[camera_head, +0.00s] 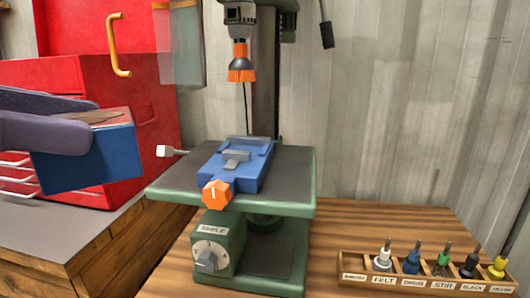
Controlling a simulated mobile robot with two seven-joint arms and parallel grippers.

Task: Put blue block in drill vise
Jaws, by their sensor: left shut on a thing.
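The blue block (97,166) is at the left of the head view, held in the air left of the drill press. Its side faces are blue and its top looks brownish. My left gripper (92,121) comes in from the left with dark purple fingers and is shut on the block. The drill vise (238,166) is blue with grey jaws and an orange knob (216,192) at its front. It sits on the green-edged drill press table, with no block between its jaws. The block is apart from the vise. My right gripper is out of view.
An orange brush-like tool (241,64) hangs in the drill chuck above the vise. A white-ended handle (170,151) sticks out left of the press table (292,180). A red toolbox (140,110) stands behind the block. A wooden rack (440,286) of bits lies front right.

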